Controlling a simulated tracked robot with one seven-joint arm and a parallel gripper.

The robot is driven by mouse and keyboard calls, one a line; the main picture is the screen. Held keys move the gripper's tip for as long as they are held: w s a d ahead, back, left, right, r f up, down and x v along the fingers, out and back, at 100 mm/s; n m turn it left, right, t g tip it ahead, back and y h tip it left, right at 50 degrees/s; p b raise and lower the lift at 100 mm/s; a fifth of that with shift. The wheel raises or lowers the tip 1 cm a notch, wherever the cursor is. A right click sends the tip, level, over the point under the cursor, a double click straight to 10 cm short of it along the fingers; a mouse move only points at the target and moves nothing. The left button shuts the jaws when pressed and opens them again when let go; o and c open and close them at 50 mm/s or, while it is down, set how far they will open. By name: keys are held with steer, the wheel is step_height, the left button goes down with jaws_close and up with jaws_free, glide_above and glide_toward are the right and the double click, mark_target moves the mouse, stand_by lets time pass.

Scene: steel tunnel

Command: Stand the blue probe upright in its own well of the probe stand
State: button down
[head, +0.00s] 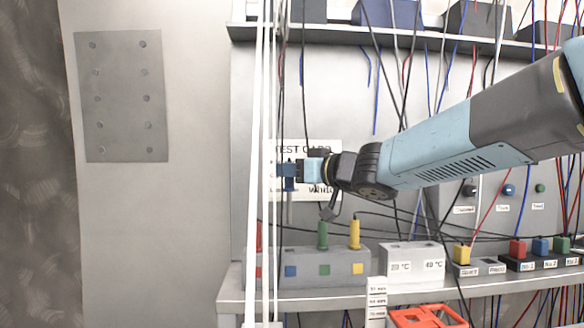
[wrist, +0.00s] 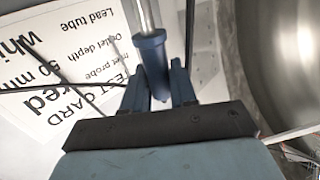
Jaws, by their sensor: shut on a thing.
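My gripper (head: 300,170) is shut on the blue probe (head: 289,172), which hangs upright with its metal rod pointing down, above the probe stand (head: 345,270). In the wrist view the blue probe (wrist: 152,60) sits between the fingers of my gripper (wrist: 156,85). The grey stand carries coloured squares. The blue square (head: 290,271) is below the held probe, and no probe stands above it. A green probe (head: 323,236) and a yellow probe (head: 354,233) stand upright in the stand. A red probe (head: 259,236) stands at its left, partly hidden by pale vertical lines.
Pale vertical lines (head: 262,130) run in front of the stand's left part. Thin cables hang around my arm. A test card (head: 322,150) is behind my gripper. A white block (head: 411,258) and small coloured plugs (head: 517,248) stand right on the shelf (head: 232,292). An orange-red object (head: 428,316) is below.

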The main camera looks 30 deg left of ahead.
mark_target(290, 192)
steer(key=shift+f, duration=2.35)
steer(key=shift+d+f, duration=0.1)
steer(key=shift+f, duration=2.2)
stand_by(0.3)
steer(key=shift+r, duration=0.1)
steer(key=shift+r, duration=1.85)
stand_by(1.1)
